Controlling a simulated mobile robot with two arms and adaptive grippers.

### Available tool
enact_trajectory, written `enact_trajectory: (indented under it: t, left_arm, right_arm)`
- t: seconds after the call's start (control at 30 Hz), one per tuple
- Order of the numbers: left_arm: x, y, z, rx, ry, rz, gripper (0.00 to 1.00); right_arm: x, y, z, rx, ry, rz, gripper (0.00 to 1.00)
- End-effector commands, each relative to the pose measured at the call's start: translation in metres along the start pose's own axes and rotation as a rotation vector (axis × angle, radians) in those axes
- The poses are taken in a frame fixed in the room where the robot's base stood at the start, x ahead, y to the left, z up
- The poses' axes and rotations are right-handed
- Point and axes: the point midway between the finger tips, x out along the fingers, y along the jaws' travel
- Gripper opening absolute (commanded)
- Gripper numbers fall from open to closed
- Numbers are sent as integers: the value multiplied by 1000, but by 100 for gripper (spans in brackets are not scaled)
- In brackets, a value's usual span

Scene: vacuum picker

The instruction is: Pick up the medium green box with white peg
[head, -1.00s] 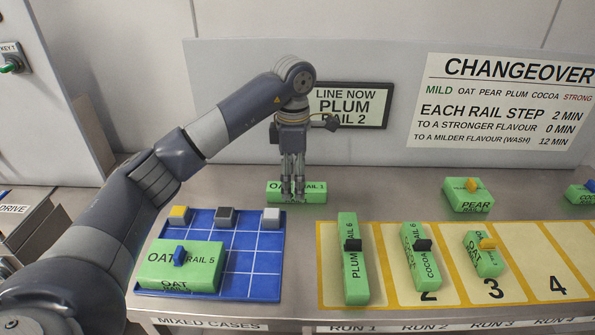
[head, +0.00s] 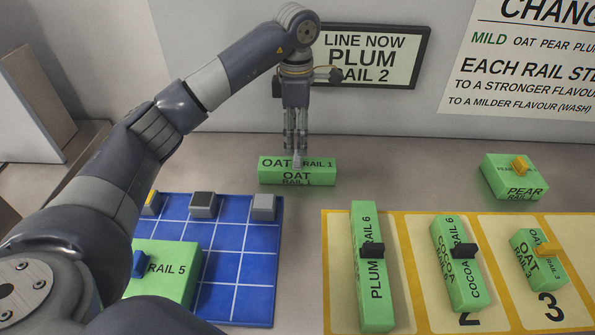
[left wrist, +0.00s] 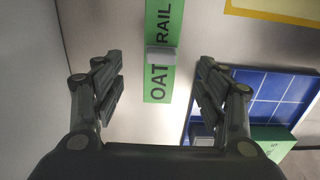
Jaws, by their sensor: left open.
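The green box marked OAT RAIL 1 (head: 297,172) lies on the grey bench at the back, below the wall sign. A pale grey-white peg (head: 297,160) stands on its top. My left gripper (head: 295,148) is upright above and partly behind the peg in the head view, its fingers apart. In the left wrist view the box (left wrist: 157,84) and its peg (left wrist: 160,54) lie between the open fingers (left wrist: 158,82), which do not visibly touch either. My right gripper is in neither view.
A blue tray (head: 236,270) with small pegged blocks and the RAIL 5 green box (head: 172,262) is at front left. A yellow mat (head: 400,270) holds pegged green boxes at front right. The PEAR box (head: 515,180) stands at back right. Bench around the OAT box is clear.

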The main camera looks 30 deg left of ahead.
Motion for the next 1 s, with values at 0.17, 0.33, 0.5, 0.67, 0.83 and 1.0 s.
enact_trajectory:
  t: [0.17, 0.33, 0.5, 0.67, 0.83, 1.0]
  left_arm:
    - [20, -1, 0, 0, 1, -3, 67]
    - [46, -1, 0, 0, 2, -3, 67]
    - [59, -1, 0, 0, 0, -1, 67]
    - [74, -4, 1, 0, 1, -4, 67]
    - [98, -6, 1, -1, 1, -3, 67]
    - [111, -5, 1, 0, 0, -1, 67]
  right_arm:
    - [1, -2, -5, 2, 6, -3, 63]
    - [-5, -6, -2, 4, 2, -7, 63]
    - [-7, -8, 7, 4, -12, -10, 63]
    - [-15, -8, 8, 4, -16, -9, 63]
    - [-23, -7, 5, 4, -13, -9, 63]
    - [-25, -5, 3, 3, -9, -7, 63]
